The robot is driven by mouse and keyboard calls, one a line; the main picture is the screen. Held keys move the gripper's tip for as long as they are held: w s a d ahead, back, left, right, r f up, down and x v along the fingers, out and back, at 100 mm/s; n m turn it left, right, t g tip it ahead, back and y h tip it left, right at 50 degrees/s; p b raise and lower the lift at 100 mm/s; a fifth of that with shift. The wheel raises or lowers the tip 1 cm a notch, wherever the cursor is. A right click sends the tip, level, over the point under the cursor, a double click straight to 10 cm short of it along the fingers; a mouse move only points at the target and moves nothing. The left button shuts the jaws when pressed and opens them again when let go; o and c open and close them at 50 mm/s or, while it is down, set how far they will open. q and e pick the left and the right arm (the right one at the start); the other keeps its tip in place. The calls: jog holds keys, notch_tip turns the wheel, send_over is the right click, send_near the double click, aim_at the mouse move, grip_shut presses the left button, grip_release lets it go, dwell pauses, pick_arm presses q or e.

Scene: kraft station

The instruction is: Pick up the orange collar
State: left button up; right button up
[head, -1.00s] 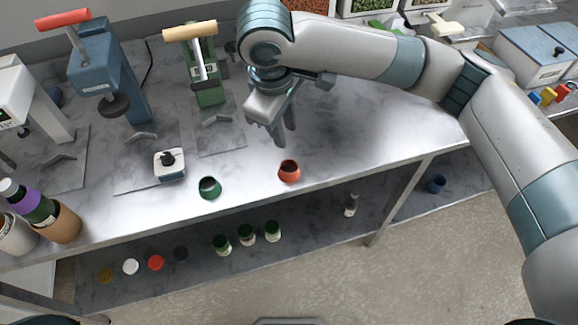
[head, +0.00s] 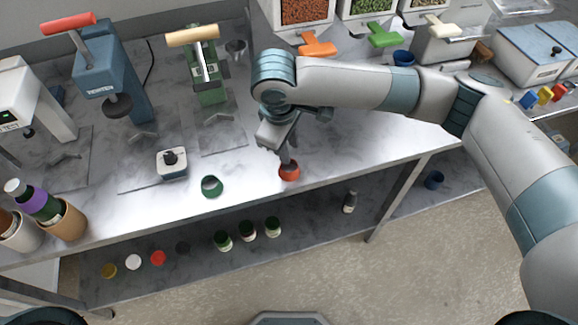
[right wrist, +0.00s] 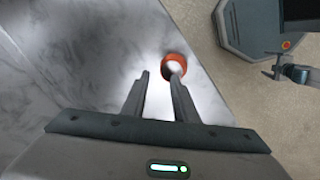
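The orange collar (head: 289,173) is a small round ring on the grey worktop, near its front edge. My right gripper (head: 286,160) reaches down from above, its fingertips right at the collar. In the right wrist view the two fingers of the gripper (right wrist: 157,73) are apart with nothing between them. There the collar (right wrist: 166,58) lies at the tip of the right finger, which overlaps its opening; I cannot tell whether that finger touches it or is inside it. My left gripper is not in view.
A green collar (head: 212,187) lies to the left, near the same edge. A small white device (head: 172,163) and a green press (head: 209,104) stand farther left. Several jars and lids are on the lower shelf (head: 310,229). Food bins with an orange scoop (head: 318,46) stand behind.

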aim_at(293, 161)
jog(key=f+p, duration=0.1)
jog(key=f, duration=0.1)
jog(key=d+f, duration=0.1)
jog(key=shift+f+p, duration=0.35)
jog(key=shift+f, duration=0.05)
jog(key=shift+w+a+f, duration=0.1)
jog(key=shift+f, duration=0.25)
jog(key=shift+c, duration=0.4)
grip_shut()
